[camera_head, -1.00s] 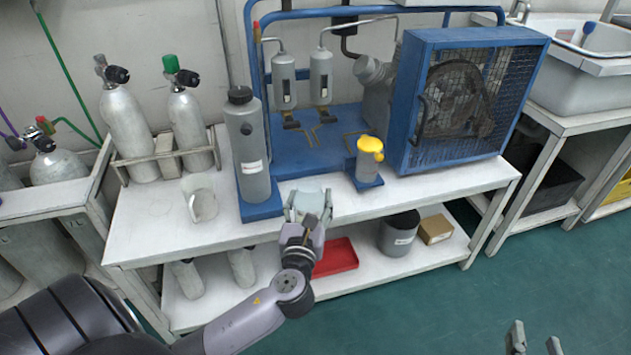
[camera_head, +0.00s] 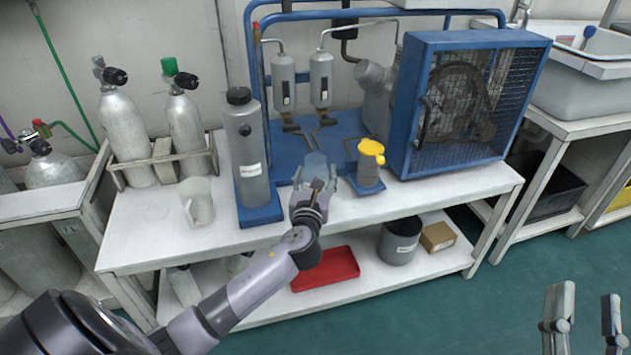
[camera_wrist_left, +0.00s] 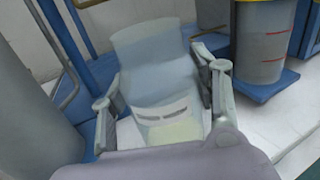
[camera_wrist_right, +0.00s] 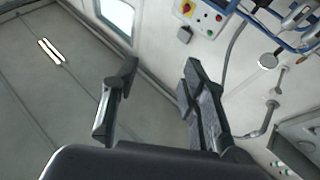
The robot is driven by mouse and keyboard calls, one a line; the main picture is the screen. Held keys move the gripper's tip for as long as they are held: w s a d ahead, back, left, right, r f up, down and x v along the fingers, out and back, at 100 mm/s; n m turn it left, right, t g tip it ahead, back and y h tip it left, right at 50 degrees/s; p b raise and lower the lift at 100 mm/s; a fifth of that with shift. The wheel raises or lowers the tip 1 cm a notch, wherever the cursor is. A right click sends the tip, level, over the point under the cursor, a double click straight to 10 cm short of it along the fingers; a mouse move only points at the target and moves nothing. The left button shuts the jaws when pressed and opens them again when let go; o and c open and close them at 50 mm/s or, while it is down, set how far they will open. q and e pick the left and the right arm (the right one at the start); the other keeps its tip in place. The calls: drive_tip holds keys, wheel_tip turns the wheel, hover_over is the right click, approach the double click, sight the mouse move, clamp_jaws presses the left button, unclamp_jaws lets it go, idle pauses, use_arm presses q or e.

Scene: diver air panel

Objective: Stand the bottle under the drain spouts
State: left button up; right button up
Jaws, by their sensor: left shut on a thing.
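The bottle (camera_head: 316,163) is pale, translucent and bluish. My left gripper (camera_head: 313,184) is shut on it, with one finger on each side; the left wrist view shows the bottle (camera_wrist_left: 152,62) between the fingers. It looks roughly upright, at the front edge of the blue base plate. I cannot tell whether it touches the surface. The drain spouts (camera_head: 290,124) (camera_head: 327,118) hang under two grey cylinders behind it, with thin yellowish tubes below. My right gripper (camera_head: 587,300) is open and empty, low at the right, away from the bench.
A grey canister (camera_head: 245,150) stands left of the bottle, and a yellow-topped cup (camera_head: 370,165) stands close on its right. A caged blue fan unit (camera_head: 470,105) is further right. A clear jug (camera_head: 198,203) stands on the bench's left part. A red tray (camera_head: 326,270) lies on the lower shelf.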

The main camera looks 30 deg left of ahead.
use_arm(q)
drive_tip(key=shift+f, duration=0.4)
use_arm(e)
drive_tip(key=shift+s+r+t, duration=0.35)
drive_tip(key=shift+r+t, duration=0.05)
drive_tip(key=shift+r, duration=0.2)
drive_tip(key=shift+s+r+t, duration=0.35)
drive_tip(key=shift+r+t, duration=0.05)
drive_tip(key=shift+r, duration=0.2)
use_arm(q)
drive_tip(key=shift+f, duration=0.1)
drive_tip(key=o, duration=1.2)
use_arm(e)
drive_tip(key=shift+s+r, duration=0.1)
